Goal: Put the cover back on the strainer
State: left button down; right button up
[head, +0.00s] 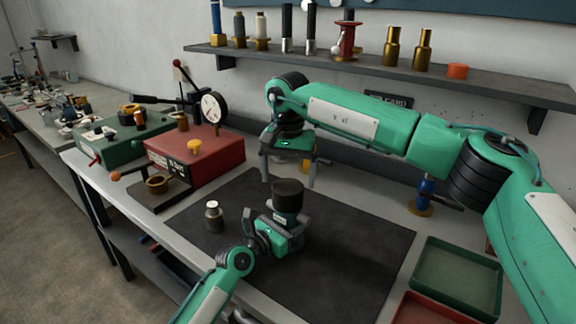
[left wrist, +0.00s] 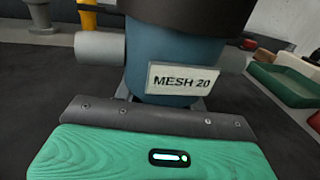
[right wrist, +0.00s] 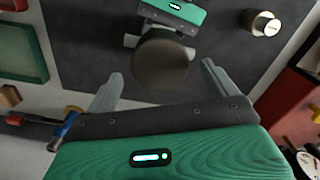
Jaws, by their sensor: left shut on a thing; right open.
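The strainer (head: 287,216) stands upright on the dark mat, with a blue body, grey side stubs and a "MESH 20" label (left wrist: 183,80). A dark round cover (head: 288,188) sits on top of the body; I cannot tell whether it is fully seated. It also shows from above in the right wrist view (right wrist: 160,62). My left gripper (head: 279,228) is shut on the strainer body from the near side; its fingertips are mostly hidden. My right gripper (head: 288,172) is open and empty, behind and above the cover, fingers pointing down and apart from it.
A small metal weight (head: 214,216) stands left of the strainer on the mat (head: 345,245). A red box (head: 205,152) with a gauge is at the left. Green (head: 458,250) and red trays lie at the right. A blue-handled fitting (head: 426,190) stands behind. The mat's right side is clear.

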aim_at(288, 186)
jog(key=shift+f, duration=2.8)
